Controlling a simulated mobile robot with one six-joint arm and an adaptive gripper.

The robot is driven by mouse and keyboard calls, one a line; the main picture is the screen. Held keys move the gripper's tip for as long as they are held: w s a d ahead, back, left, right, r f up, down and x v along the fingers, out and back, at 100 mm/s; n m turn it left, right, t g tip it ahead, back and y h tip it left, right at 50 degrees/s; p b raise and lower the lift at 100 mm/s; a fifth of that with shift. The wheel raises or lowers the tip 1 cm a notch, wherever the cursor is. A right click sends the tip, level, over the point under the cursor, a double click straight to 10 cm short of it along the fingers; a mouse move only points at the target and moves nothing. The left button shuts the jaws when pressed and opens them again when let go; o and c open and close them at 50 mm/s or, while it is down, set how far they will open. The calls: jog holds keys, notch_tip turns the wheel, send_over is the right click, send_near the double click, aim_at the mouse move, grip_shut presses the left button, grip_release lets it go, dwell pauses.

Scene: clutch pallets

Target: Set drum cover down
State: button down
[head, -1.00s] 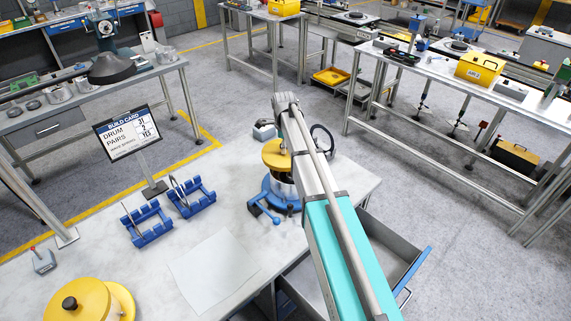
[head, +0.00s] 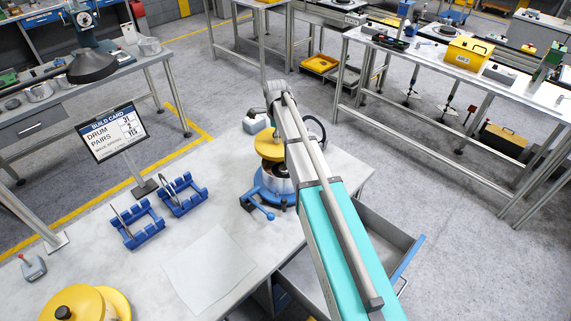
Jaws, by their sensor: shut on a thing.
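A yellow drum cover (head: 267,147) is at the drum in the blue fixture, in the middle of the head view. A dark gap shows between it and the silver drum (head: 272,184) below. My gripper (head: 286,139) is at the cover's right side, mostly hidden behind my arm, and shut on the cover. The blue fixture (head: 262,196) with its lever stands on the pale bench. The right part of cover and drum is hidden by my arm. Another yellow cover with a black knob (head: 88,303) lies at the lower left.
Two blue cradles (head: 138,226) and (head: 182,196) stand left of the fixture. A pale sheet (head: 208,268) lies in front. The build card (head: 111,133) stands behind the cradles. An open drawer (head: 385,240) juts out at right. Bare bench lies around the sheet.

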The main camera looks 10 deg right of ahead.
jog(key=s+r+m+p, duration=0.1)
jog(key=s+r+p, duration=0.2)
jog(key=s, duration=0.4)
jog(key=s+r+m+p, duration=0.1)
jog(key=s+r+p, duration=0.3)
jog(key=s, duration=0.3)
jog(key=s+d+r+m+p, duration=0.1)
jog(key=s+r+p, duration=0.3)
jog(key=s, duration=0.3)
jog(key=shift+r+m, duration=0.35)
jog(key=shift+m, duration=0.05)
jog(key=shift+w+d, duration=0.1)
jog(key=w+f+b, duration=0.3)
jog(key=w, duration=0.1)
jog(key=w+f+b, duration=0.3)
jog(key=w, duration=0.1)
jog(key=w+f+b, duration=0.3)
jog(key=w, duration=0.2)
jog(key=shift+w+f, duration=0.1)
jog(key=shift+w+f+b, duration=0.35)
jog(key=shift+f+b, duration=0.15)
jog(key=shift+b, duration=0.05)
jog(key=shift+f+b, duration=1.4)
jog(key=shift+f, duration=0.05)
